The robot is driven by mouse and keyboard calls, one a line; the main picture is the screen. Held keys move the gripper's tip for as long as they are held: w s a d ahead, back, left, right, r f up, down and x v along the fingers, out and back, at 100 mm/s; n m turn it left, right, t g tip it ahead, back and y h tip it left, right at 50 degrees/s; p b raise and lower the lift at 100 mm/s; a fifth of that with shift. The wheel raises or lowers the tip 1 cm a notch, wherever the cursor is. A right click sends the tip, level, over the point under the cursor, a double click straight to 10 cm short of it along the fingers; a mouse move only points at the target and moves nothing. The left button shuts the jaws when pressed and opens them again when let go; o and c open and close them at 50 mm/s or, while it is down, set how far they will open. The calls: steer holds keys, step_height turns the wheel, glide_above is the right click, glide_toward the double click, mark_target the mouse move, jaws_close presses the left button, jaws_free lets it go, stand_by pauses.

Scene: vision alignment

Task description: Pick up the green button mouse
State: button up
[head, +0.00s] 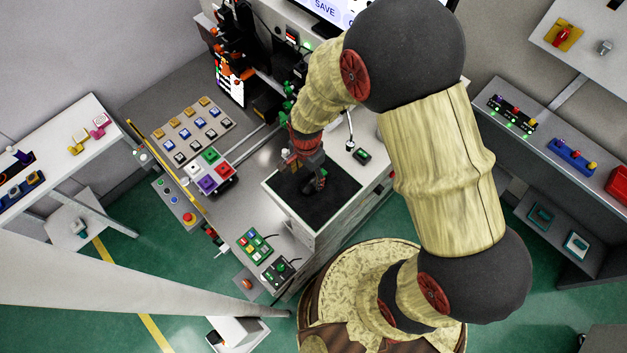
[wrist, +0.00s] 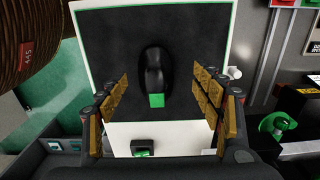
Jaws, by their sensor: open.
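The mouse (wrist: 154,68) is black with a green button (wrist: 157,100) at its lower end in the wrist view. It lies on a black mat (wrist: 105,42) with a pale, green-edged border. My gripper (wrist: 161,80) is open, its two padded fingers apart on the left and right of the mouse with space on both sides. Nothing is held between them. In the head view my gripper (head: 308,165) hangs over the black mat (head: 335,202), and the mouse (head: 318,183) is partly hidden under it.
A small box with a green top (wrist: 143,148) sits below the mat in the wrist view. In the head view, button panels (head: 195,133) stand left of the mat. A colored button box (head: 252,243) lies to its lower left. A monitor (head: 340,10) stands behind.

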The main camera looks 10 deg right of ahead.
mark_target(310, 183)
steer(key=f, duration=0.4)
steer(key=shift+s+d+f+p, duration=0.2)
steer(key=shift+s+d+p, duration=0.1)
steer(key=shift+p, duration=0.05)
steer(key=shift+f, duration=0.5)
steer(key=c, duration=0.3)
steer(key=c, duration=1)
steer(key=shift+r, duration=0.1)
